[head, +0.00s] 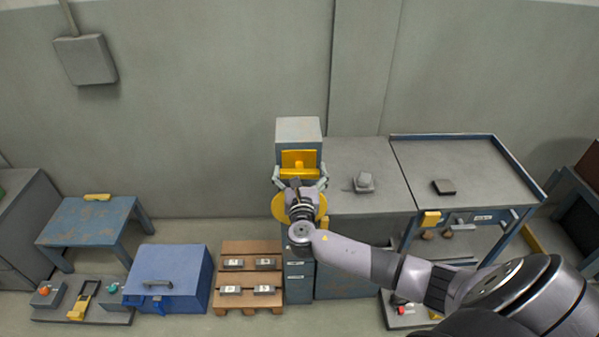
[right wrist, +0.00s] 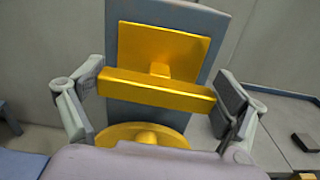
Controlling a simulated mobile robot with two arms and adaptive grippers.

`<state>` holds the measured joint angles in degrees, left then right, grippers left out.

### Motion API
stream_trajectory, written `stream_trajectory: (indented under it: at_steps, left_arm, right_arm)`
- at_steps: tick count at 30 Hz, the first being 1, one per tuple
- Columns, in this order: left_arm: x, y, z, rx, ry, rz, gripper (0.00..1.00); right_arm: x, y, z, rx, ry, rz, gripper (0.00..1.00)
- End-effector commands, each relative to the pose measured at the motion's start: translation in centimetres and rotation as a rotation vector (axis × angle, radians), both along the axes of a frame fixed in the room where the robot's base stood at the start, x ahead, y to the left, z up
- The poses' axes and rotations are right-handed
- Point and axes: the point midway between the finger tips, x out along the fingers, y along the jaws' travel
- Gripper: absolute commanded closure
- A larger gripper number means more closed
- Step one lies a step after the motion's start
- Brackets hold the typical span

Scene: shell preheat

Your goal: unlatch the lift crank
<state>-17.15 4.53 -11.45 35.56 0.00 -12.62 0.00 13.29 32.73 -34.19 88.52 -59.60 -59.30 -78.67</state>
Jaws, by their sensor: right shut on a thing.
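A blue-grey post (head: 299,130) stands against the wall in the head view, with a yellow plate (right wrist: 165,50) on its front. A yellow bar (right wrist: 157,91) sits in front of the plate, joined to it by a short yellow stub. A yellow disc (right wrist: 120,132) is below the bar, partly hidden by my gripper. It also shows in the head view (head: 279,207). My right gripper (head: 299,180) reaches up to the post. Its two fingers are shut on the ends of the yellow bar, one at each side. My left gripper is not in view.
A grey counter (head: 345,212) with a small grey object (head: 363,181) stands right of the post. A rimmed blue-grey table (head: 465,160) is farther right. A wooden pallet (head: 249,248) and a blue box (head: 168,273) are on the floor at left.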

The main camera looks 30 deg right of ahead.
Motion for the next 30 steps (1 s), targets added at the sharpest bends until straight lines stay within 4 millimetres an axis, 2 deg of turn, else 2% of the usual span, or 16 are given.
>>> stream_trajectory:
  at_steps: [8,30]
  left_arm:
    - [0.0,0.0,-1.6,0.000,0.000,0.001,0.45]
    - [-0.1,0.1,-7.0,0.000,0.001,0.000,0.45]
  right_arm:
    - [-0.1,-0.2,-0.3,0.159,-0.098,-0.002,0.37]
    - [-0.4,-0.6,-0.7,0.759,-0.467,-0.002,0.37]
